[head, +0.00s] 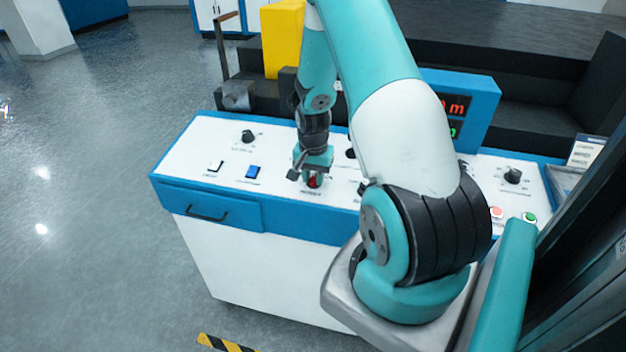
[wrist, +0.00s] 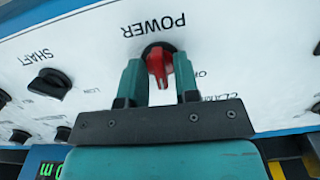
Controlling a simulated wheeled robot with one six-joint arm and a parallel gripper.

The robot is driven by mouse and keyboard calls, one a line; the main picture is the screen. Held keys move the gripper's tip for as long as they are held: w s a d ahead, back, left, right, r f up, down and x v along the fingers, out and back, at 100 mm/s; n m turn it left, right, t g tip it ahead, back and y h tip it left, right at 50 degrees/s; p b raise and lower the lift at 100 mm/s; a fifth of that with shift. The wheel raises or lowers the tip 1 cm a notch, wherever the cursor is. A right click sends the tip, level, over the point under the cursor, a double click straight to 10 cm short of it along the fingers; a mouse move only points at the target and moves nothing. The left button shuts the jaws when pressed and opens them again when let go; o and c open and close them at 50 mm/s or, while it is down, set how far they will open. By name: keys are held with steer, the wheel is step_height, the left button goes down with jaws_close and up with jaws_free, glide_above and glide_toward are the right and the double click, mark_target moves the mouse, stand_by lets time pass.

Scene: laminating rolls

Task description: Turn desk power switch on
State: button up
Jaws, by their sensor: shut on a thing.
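The power switch is a red rotary knob (wrist: 160,62) on a dark round base, next to the label POWER, which reads upside down in the wrist view. In the head view the red knob (head: 314,181) shows at the front of the white desk panel, partly covered by my gripper (head: 309,174). In the wrist view my gripper (wrist: 158,84) has one teal finger on each side of the knob and is shut on it. The knob's handle points down toward my gripper in that view. Its position lettering is mostly hidden by the right finger.
A black SHAFT knob (wrist: 50,83) sits left of the power switch in the wrist view. On the panel, a white switch (head: 215,165) and a blue switch (head: 253,171) lie to the left.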

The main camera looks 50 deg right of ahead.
steer(key=m+b, duration=0.1)
steer(key=m, duration=0.3)
steer(key=shift+d+m+t, duration=0.1)
steer(key=shift+m+t, duration=0.2)
steer(key=shift+s+m+b, duration=0.1)
steer(key=shift+m+b, duration=0.6)
steer(key=shift+m, duration=1.1)
steer(key=o, duration=0.6)
steer(key=r, duration=0.5)
steer(key=s+r+b, duration=0.1)
steer(key=r, duration=0.5)
steer(key=s+r+b, duration=0.1)
steer(key=r, duration=0.5)
steer(key=shift+a+r, duration=0.15)
steer(key=shift+a, duration=0.25)
